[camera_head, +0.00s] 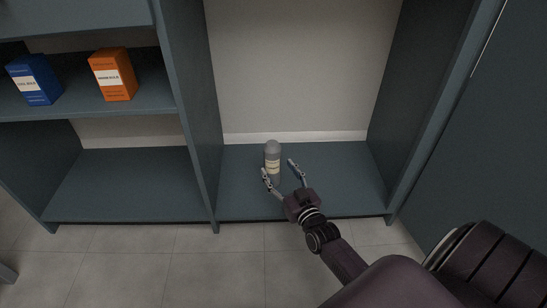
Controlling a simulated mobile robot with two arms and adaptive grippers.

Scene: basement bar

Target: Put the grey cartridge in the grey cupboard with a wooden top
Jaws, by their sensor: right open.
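The grey cartridge (272,151) stands upright on the bottom board of a grey-blue shelf unit (345,185), in its right compartment. It has a pale label on its lower half. My right gripper (279,168) is open in front of it. The left finger overlaps the lower part of the cartridge in the picture, and the right finger is apart from it to the right. I cannot tell whether the left finger touches it. No wooden top shows in this view. My left gripper is not in view.
An upright panel (190,120) divides the unit. On a left shelf stand a blue box (35,80) and an orange box (113,75). The lower left compartment (125,185) is empty. Tiled floor (150,265) lies in front.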

